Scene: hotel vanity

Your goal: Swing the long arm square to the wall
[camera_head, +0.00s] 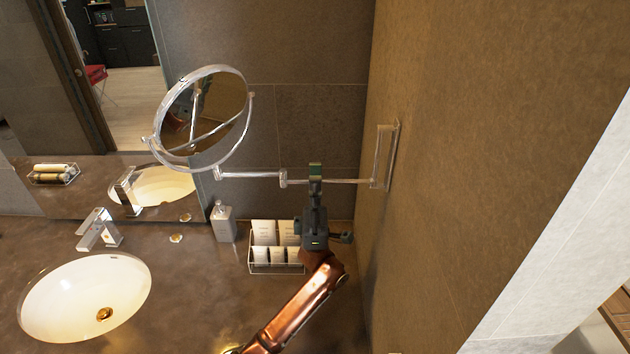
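A round magnifying mirror (203,118) in a chrome ring hangs on a jointed chrome arm. The long arm (350,181) runs left from a wall bracket (385,156) on the right-hand brown wall to a joint (283,178). A shorter link (248,175) goes on from there to the mirror. In this view the two links look nearly in line. My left gripper (316,172) points upward with its fingertips overlapping the long arm near the joint. I see the fingers edge-on, so neither contact nor opening is clear. My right gripper is not in view.
A wire rack (276,269) with white packets stands below my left gripper. A soap dispenser (223,221), a faucet (99,229) and a white basin (86,297) are to the left. A wall mirror (128,110) is behind them. Bare counter (180,290) lies between basin and rack.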

